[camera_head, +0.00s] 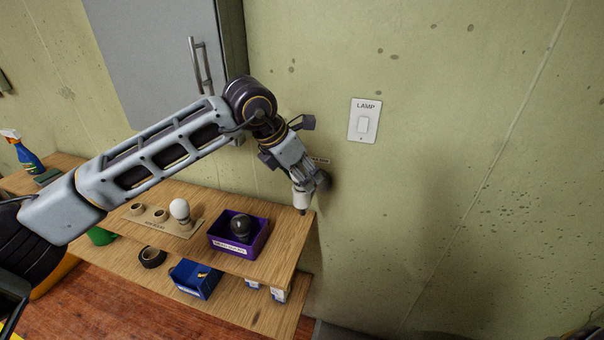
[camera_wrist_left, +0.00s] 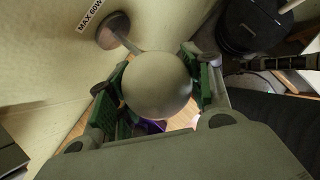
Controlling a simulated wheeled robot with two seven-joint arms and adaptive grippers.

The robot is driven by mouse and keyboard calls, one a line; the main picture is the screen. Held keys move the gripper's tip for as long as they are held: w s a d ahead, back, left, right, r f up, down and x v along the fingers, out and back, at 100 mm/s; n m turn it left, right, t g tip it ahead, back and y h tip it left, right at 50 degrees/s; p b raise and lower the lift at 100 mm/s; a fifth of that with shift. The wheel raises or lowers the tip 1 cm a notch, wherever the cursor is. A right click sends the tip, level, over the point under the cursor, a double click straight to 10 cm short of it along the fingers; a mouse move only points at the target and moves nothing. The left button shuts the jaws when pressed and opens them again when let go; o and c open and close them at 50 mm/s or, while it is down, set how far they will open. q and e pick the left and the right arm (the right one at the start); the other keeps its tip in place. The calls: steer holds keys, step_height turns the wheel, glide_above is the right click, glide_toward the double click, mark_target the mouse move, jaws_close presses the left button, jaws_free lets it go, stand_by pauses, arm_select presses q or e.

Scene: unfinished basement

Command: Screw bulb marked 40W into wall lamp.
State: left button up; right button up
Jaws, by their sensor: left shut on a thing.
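My left gripper (camera_head: 302,196) is close to the wall, above the right end of the wooden shelf. In the left wrist view its green-padded fingers are shut on a white round bulb (camera_wrist_left: 157,86). The bulb's marking cannot be read, and its base is hidden. The wall lamp's round grey mount (camera_wrist_left: 113,30) shows on the wall beside the bulb, next to a MAX 60W label (camera_wrist_left: 90,12). The bulb and the mount look apart. In the head view the lamp (camera_head: 323,180) is partly hidden behind my gripper. My right gripper is not in view.
A bulb holder board (camera_head: 147,222) on the shelf top carries another white bulb (camera_head: 180,210) and empty sockets. A purple box (camera_head: 228,245) holds a dark bulb (camera_head: 241,226). A blue box (camera_head: 195,279) sits on the lower shelf. A LAMP switch (camera_head: 364,121) is on the wall.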

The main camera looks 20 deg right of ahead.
arm_select(q)
steer(key=shift+m+g, duration=0.5)
steer(key=shift+m, duration=0.6)
steer(key=shift+m+g+p, duration=0.4)
steer(key=shift+m+g, duration=0.2)
steer(key=shift+m, duration=0.5)
steer(key=shift+m, duration=0.4)
steer(key=shift+m+g+p, duration=0.55)
steer(key=shift+m+g, duration=0.35)
steer(key=shift+m, duration=0.5)
steer(key=shift+m, duration=0.4)
steer(key=shift+m+g+y+p, duration=0.3)
steer(key=shift+m+g+p, duration=0.4)
steer(key=shift+m, duration=0.6)
